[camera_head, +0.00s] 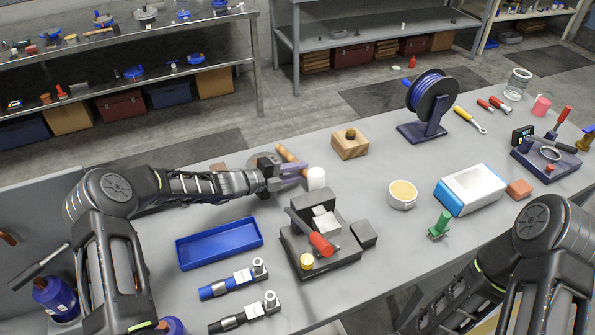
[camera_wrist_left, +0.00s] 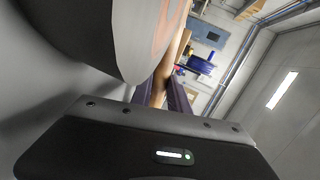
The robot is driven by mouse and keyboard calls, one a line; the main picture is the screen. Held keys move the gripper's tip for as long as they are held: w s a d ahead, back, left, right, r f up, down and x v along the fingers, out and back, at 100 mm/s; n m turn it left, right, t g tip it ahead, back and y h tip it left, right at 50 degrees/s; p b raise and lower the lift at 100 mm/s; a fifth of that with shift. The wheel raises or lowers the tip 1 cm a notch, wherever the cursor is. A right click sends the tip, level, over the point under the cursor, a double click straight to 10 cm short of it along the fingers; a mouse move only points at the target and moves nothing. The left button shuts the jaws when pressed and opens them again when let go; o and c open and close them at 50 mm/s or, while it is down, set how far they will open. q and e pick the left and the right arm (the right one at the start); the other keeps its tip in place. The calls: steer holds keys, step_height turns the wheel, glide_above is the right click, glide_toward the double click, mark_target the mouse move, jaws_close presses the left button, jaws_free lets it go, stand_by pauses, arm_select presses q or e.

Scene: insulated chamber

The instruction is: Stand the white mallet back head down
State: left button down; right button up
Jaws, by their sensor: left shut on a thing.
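The white mallet has a wooden handle (camera_head: 289,154) and a white head (camera_head: 316,178). In the head view the handle runs from the head toward the upper left, so the mallet is not upright. My left gripper (camera_head: 296,169) is shut on the handle, with its purple fingers across it. The handle also shows between the fingers in the left wrist view (camera_wrist_left: 160,86). Whether the head touches the table cannot be told. My right arm shows at lower right, but its gripper is out of view.
A dark fixture with a red-handled clamp (camera_head: 320,245) stands just in front of the mallet. A blue tray (camera_head: 219,243) lies to the left, a wooden block (camera_head: 350,144) behind right. A large pale object (camera_wrist_left: 130,35) is close to the left wrist camera.

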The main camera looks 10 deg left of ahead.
arm_select(q)
steer(key=shift+f+b, duration=0.55)
steer(key=shift+b, duration=0.1)
